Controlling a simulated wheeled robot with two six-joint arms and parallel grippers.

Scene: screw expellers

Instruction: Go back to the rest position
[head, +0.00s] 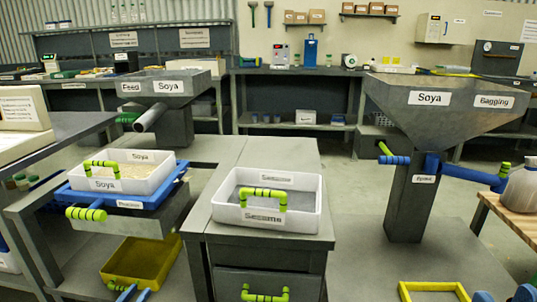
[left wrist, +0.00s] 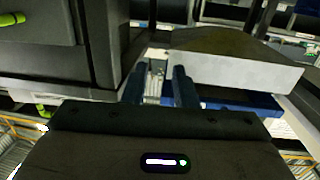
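My left gripper (head: 133,293) shows at the bottom left of the head view, its blue fingertips low in front of the yellow tray. In the left wrist view its two dark blue fingers (left wrist: 160,88) stand apart with nothing seen between them. My right gripper (head: 505,296) is at the bottom right edge of the head view, fingers wide apart and empty. A white Soya tray (head: 158,183) sits on a blue tray (head: 172,199) at the left. A white Sesame tray (head: 312,218) sits on the middle cabinet (head: 230,243). Most of both arms is out of view.
A yellow tray (head: 172,262) lies low at the left. The cabinet has a green-handled drawer (head: 240,283). A Soya bagging hopper (head: 393,100) stands at the right, near a wooden table (head: 507,217). A yellow frame (head: 432,285) lies near my right gripper. Grey floor (head: 345,190) shows between cabinet and hopper.

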